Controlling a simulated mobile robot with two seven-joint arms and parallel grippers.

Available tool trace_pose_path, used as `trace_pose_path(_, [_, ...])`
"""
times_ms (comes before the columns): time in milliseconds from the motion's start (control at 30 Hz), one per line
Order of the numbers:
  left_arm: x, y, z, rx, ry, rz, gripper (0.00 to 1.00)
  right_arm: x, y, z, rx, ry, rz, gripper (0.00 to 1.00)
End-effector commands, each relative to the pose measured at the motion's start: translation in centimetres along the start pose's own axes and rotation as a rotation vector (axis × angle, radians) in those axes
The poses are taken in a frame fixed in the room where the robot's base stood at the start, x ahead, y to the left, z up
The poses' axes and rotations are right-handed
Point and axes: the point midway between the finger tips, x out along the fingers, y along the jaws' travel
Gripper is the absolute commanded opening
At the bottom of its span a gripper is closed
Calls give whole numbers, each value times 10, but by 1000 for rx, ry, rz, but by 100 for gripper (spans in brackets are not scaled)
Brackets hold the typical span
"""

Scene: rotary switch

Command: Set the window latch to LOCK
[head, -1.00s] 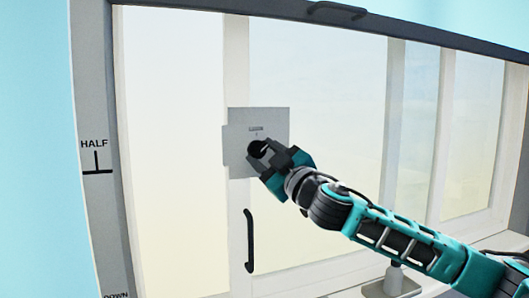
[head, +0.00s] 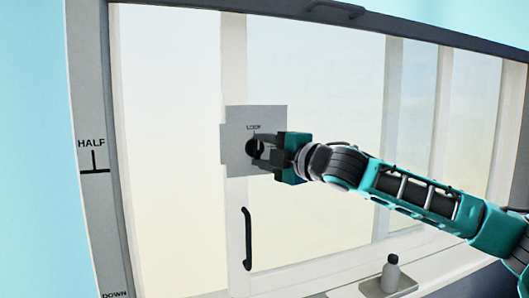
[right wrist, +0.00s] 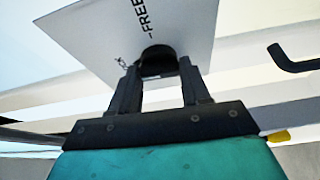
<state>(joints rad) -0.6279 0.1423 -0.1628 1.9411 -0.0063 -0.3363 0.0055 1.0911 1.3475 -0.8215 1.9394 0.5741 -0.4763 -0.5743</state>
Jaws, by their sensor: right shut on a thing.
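The window latch is a round black knob (head: 253,148) on a square grey plate (head: 237,124) fixed to the window's upright frame. A small blurred label shows on the plate above the knob. In the right wrist view the knob (right wrist: 158,58) sits between my fingertips, and the plate (right wrist: 100,30) bears the word FREE. My right gripper (head: 268,151) is shut on the knob, reaching in from the right; its two dark fingers (right wrist: 158,78) flank it in the wrist view. The gripper hides part of the knob, and I cannot read its pointer. My left gripper is out of view.
A black pull handle (head: 247,239) stands below the plate. A dark handle (head: 337,10) is on the top rail. A grey bottle (head: 391,273) stands on a tray on the sill. A side strip (head: 92,215) reads HALF and DOWN.

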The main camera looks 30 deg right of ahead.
Motion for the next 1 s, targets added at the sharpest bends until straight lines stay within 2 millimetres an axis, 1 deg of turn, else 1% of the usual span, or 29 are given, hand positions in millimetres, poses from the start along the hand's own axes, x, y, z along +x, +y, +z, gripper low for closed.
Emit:
trace_pose_path(300, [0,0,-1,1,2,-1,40,0,1,1,-71,-2,-27,16])
trace_pose_path(700, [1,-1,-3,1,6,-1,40,0,1,1,-78,-3,-29,16])
trace_pose_path(733, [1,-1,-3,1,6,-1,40,0,1,1,-78,-3,-29,48])
trace_pose_path(1000, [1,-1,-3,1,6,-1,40,0,1,0,-76,-2,-29,72])
